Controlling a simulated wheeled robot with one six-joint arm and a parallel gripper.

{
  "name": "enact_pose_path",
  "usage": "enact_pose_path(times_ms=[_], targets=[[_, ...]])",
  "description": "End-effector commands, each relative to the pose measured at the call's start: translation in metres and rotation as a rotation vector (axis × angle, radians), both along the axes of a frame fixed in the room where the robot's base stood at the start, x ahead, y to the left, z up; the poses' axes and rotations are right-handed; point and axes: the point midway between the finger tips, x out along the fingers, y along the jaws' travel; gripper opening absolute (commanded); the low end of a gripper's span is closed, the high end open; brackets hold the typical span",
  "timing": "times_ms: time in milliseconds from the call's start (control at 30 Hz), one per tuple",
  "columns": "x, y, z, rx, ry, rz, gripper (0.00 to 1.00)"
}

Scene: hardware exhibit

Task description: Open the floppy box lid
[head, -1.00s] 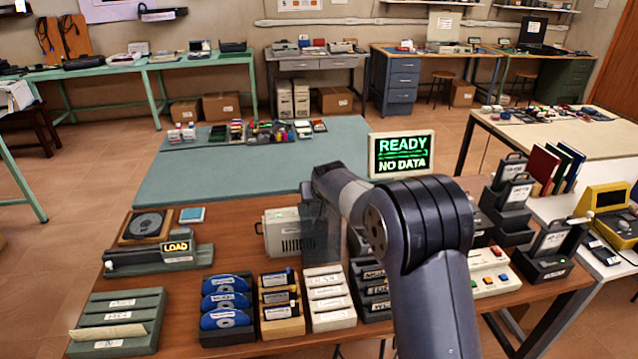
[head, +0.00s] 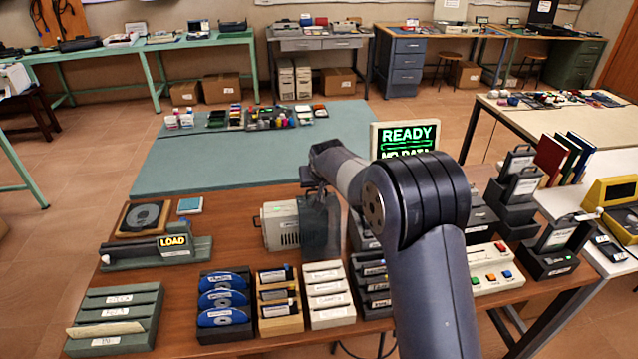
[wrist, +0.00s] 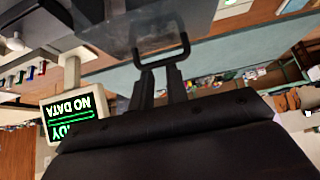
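The smoky see-through lid (head: 320,226) of the floppy box stands on the wooden table, just right of a beige vented unit. The box behind it is mostly hidden by my arm. In the wrist view the lid (wrist: 150,22) fills the top, with a dark U-shaped handle (wrist: 162,53) on it. My gripper (head: 314,190) is at the lid's top edge. In the wrist view its two dark fingers (wrist: 162,80) are apart, with a gap between them, and reach to the handle. I cannot tell whether they touch it.
The beige vented unit (head: 281,224) stands close on the left. Disk trays (head: 222,300) line the front edge. A READY screen (head: 405,138) stands behind my arm, and black boxes (head: 515,190) stand on the right. The blue-green mat (head: 240,160) has free room.

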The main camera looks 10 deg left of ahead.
Motion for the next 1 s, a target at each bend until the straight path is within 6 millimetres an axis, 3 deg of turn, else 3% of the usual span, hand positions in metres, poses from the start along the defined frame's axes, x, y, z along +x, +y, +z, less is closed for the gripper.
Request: enact_pose_path(times_ms=[567,1000], targets=[[-0.004,0.002,-0.005,-0.003,0.013,0.003,0.66],[-0.010,0.000,0.006,-0.001,0.009,0.003,0.67]])
